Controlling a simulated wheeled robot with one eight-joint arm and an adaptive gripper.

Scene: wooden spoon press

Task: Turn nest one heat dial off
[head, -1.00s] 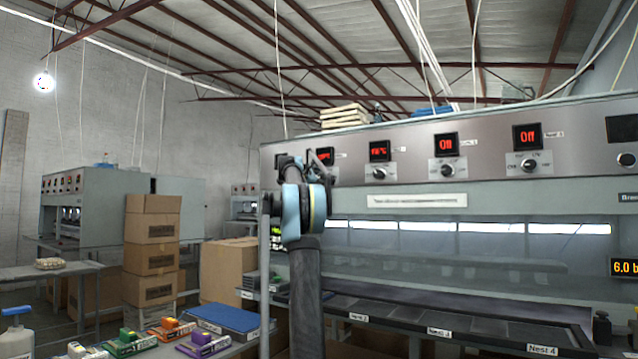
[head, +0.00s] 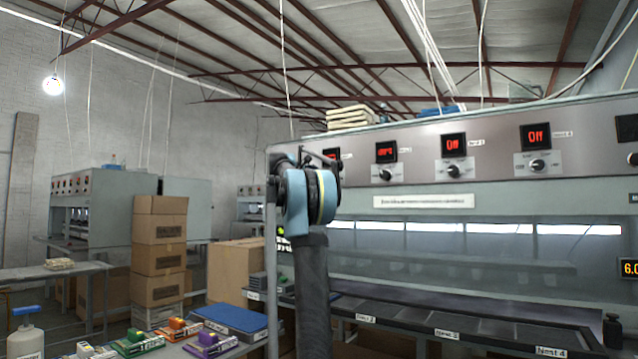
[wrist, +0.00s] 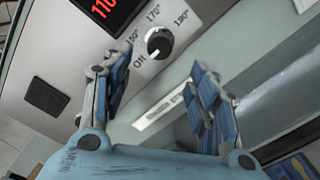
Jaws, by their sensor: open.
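In the wrist view a black round dial (wrist: 159,42) sits on a pale plate printed with 150°, 170°, 190° and what reads as Off. A pale mark on the knob shows at its lower left, toward the Off print. The display (wrist: 108,12) beside it has red digits, partly cut off, reading about 110. My gripper (wrist: 160,70) is open and empty, its two blue-padded fingers either side of the view below the dial, apart from it. In the head view my arm covers the leftmost dial; its display (head: 331,155) shows only in part.
Three other dials run along the press panel: second (head: 386,174), third (head: 454,171) and fourth (head: 537,165). The two on the right have displays reading Off. A white label strip (head: 424,201) lies below them. Stacked cartons (head: 159,250) stand at the left.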

